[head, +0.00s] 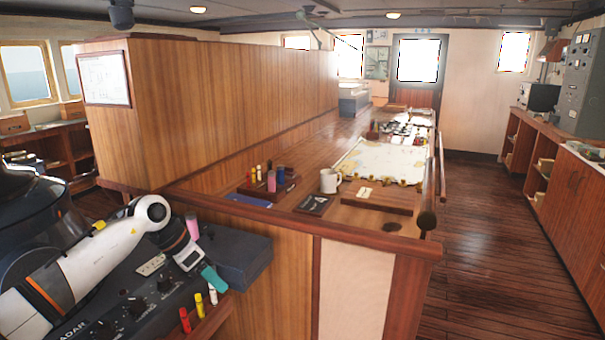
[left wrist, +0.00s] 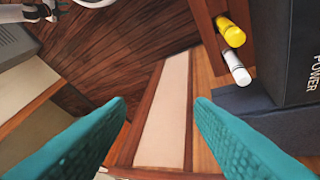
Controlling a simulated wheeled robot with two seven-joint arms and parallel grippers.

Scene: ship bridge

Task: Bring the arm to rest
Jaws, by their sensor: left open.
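My left arm (head: 100,255) comes in from the lower left, over the radar console (head: 140,290). My left gripper (head: 212,278) has teal fingers and hangs beside the console's right edge, above a small wooden ledge with markers. In the left wrist view its two teal fingers (left wrist: 160,120) are spread wide apart with nothing between them. The wooden counter's front panel and the floor show beyond the fingers. My right gripper does not show in either view.
A red marker (head: 185,319), a yellow marker (head: 198,304) and a white marker (head: 213,294) stand close below the gripper. The chart counter (head: 300,225) holds a white mug (head: 330,181) and a chart (head: 385,160). The right aisle floor (head: 480,240) is clear.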

